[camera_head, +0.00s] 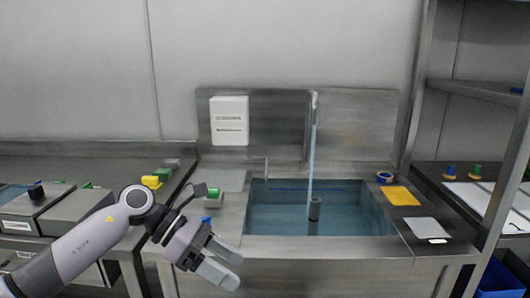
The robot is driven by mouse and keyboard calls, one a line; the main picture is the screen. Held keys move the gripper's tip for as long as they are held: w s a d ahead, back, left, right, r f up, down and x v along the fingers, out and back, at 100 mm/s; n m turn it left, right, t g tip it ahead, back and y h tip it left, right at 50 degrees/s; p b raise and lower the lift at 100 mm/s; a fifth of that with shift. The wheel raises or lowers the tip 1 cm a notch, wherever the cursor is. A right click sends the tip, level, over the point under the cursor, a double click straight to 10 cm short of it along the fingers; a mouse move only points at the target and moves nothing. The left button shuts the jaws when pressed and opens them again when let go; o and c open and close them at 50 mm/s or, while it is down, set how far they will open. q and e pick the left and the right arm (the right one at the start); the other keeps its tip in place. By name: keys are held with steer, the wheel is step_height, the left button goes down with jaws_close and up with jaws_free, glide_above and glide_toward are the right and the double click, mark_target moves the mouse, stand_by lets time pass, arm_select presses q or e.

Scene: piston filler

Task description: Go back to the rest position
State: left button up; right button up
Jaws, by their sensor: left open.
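My left gripper (226,262) is in the lower middle of the head view, in front of the sink counter's front edge. Its two fingers point right and downward, stand apart, and hold nothing that I can see. My left arm (85,243) comes in from the lower left corner. My right gripper does not show in this view.
A steel counter holds a sink basin (275,218) with bluish water and a dark upright cylinder (315,209). A yellow cloth (400,195) and a pale cloth (428,227) lie right of it. A metal shelf rack (480,90) stands at right, a blue crate (500,280) below.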

arm_select(q)
steer(key=s+d+r+n+t+h+p, duration=0.2)
steer(key=s+d+n+t+h+p, duration=0.25)
steer(key=n+h, duration=0.55)
steer(key=a+f+n+t+y+p, duration=0.1)
steer(key=a+f+n+t+y, duration=0.5)
steer(key=n, duration=0.7)
steer(key=a+f+n+t+y, duration=0.2)
steer(key=n+t+y, duration=0.45)
steer(key=n, duration=0.75)
steer(key=s+a+f+n+g+y+p, duration=0.1)
steer(key=s+a+f+n+g+y, duration=0.1)
steer(key=s+a+f+n, duration=0.3)
steer(key=s+a+f+n+g+y+p, duration=0.1)
steer(key=s+a+f+n+y, duration=0.3)
steer(key=s+f+n, duration=0.4)
steer(key=s+a+f+g, duration=0.1)
steer(key=s, duration=0.2)
steer(key=shift+f+g+p, duration=0.4)
steer(key=shift+d, duration=0.1)
stand_by(1.6)
